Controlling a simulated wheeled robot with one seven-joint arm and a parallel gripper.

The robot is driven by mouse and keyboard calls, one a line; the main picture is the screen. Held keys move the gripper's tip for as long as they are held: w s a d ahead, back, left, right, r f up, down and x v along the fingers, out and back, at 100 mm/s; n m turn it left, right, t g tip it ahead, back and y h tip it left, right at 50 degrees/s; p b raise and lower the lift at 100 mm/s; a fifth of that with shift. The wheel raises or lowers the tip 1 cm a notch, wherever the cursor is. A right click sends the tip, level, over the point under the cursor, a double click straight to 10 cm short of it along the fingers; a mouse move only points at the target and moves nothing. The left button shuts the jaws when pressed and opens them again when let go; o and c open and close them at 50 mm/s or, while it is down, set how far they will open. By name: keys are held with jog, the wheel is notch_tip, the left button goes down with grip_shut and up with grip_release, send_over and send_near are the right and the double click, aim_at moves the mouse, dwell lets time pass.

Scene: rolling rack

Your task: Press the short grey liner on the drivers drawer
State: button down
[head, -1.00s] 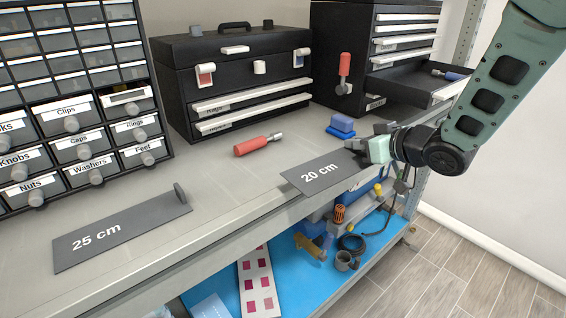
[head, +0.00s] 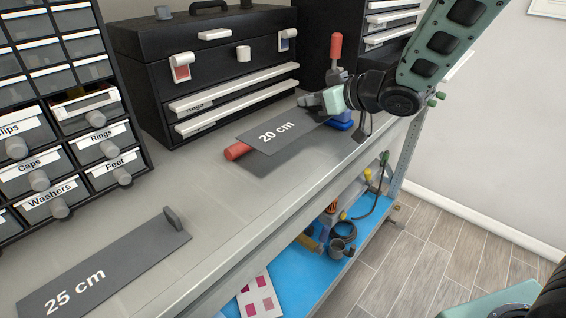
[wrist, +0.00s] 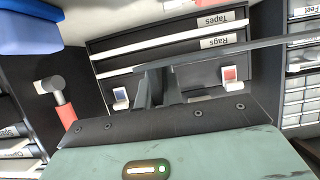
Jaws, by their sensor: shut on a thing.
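The short grey liner marked "20 cm" (head: 274,134) is held flat in the air over the workbench, in front of the black tool chest. My gripper (head: 322,107) is shut on its right end. In the wrist view the liner (wrist: 240,52) shows nearly edge-on as a thin dark strip at my gripper (wrist: 165,88). The wrist view reads "Tapes" and "Rags" on two chest drawers (wrist: 222,42), both shut. I cannot make out a drivers label.
A longer grey liner marked "25 cm" (head: 100,268) lies at the front left of the bench (head: 205,210). A red-handled tool (head: 237,151) lies partly under the held liner. A red-handled tool (head: 336,45) stands by the right-hand chest.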

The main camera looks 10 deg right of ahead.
aim_at(308, 146)
jog(key=shift+f, duration=4.8)
jog(key=shift+f, duration=0.15)
jog(key=shift+f, duration=0.1)
jog(key=c, duration=1.5)
grip_release()
jog(key=shift+c, duration=0.2)
